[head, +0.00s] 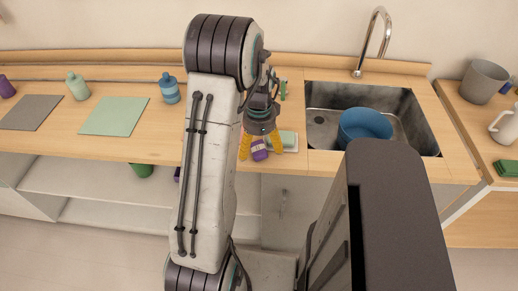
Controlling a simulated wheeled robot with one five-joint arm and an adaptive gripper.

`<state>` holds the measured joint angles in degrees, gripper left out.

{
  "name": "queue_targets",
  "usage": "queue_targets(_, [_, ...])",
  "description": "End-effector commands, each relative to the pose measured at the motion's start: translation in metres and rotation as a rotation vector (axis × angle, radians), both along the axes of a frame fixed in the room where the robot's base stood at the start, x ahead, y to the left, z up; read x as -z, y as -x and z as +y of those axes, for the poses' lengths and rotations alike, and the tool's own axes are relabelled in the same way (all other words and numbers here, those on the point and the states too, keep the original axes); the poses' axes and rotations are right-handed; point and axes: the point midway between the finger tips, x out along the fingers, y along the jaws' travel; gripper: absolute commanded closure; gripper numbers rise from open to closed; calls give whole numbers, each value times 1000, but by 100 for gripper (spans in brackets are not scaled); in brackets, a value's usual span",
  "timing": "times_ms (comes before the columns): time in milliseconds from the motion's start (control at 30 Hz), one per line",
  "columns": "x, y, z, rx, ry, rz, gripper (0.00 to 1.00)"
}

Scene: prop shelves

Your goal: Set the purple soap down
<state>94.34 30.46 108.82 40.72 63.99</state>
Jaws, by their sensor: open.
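A small purple soap (259,150) with a pale label sits at the counter's front edge, left of the sink. My gripper (261,150) is above and around it, with its yellow fingers apart on either side of the soap. The fingers are open, and I see a gap at least on the right side. The soap seems to rest on the counter or on the edge of a pale green item (287,141) behind it; I cannot tell which. My arm hides part of the counter to the left.
A sink (325,98) with a blue bowl (365,124) and a tall faucet (375,35) lies right of my gripper. Left on the counter (150,148) are a grey mat (30,113), a green mat (115,116) and bottles (169,90). A grey cup (483,82) stands far right.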

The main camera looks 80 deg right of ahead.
Motion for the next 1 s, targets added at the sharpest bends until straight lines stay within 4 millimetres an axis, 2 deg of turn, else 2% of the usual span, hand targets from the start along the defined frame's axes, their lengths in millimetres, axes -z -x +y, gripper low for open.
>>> queue_targets(200, [17, 0, 0, 0, -1, -1, 11])
queue_targets(500, [18, 0, 0, -1, 0, 0, 11])
queue_targets(1000, [18, 0, 0, -1, 0, 0, 56])
